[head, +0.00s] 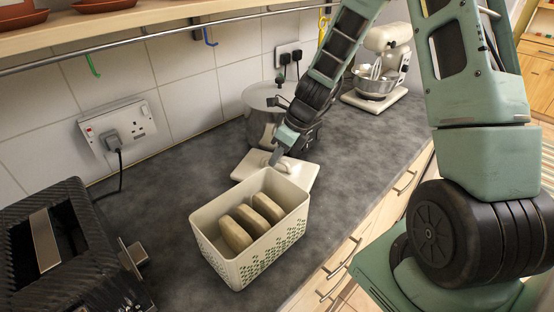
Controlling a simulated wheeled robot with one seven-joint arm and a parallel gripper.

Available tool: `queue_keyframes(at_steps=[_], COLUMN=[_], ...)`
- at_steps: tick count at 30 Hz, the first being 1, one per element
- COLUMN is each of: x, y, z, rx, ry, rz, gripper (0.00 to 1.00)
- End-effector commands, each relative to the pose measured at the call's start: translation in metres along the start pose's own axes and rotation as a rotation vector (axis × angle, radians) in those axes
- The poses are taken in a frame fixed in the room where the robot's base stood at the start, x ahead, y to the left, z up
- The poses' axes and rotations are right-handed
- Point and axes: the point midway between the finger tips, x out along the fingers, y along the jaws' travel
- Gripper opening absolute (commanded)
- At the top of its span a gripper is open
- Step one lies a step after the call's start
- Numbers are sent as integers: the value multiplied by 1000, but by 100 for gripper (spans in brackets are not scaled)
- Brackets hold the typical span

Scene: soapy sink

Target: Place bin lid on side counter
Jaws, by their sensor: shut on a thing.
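The bin lid (301,172) is a cream, flat, rounded-cornered plate just behind the bin, on the pot's side. My gripper (276,158) reaches down from above and is shut on the raised middle part of the lid. The fingertips are small in view and partly hide that part. I cannot tell whether the lid touches the counter or hangs slightly above it. The bin (242,273) is a cream perforated box, open at the top, with three brown oblong loaves inside. The dark grey counter (165,215) runs along the tiled wall.
A metal pot (262,105) stands close behind the lid. A black toaster (75,255) fills the front left. A cream stand mixer (385,65) is at the back. A rail with hooks (160,36) runs along the wall. Bare counter lies between toaster and bin.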

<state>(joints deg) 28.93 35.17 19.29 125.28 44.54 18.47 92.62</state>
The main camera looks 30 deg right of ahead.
Motion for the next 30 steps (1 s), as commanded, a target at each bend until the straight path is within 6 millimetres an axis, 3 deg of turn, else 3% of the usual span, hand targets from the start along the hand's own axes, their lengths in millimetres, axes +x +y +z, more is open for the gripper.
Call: queue_keyframes(at_steps=[3, 15, 16, 18, 30], x=[10, 15, 14, 14, 4], y=[-2, -3, -3, -3, -3], z=[-4, -6, -5, -5, -4], rx=[1, -1, -1, -1, -1], ry=[-1, -1, -1, -1, -2], rz=[1, -1, -1, -1, -3], gripper=[0, 0, 19, 33, 33])
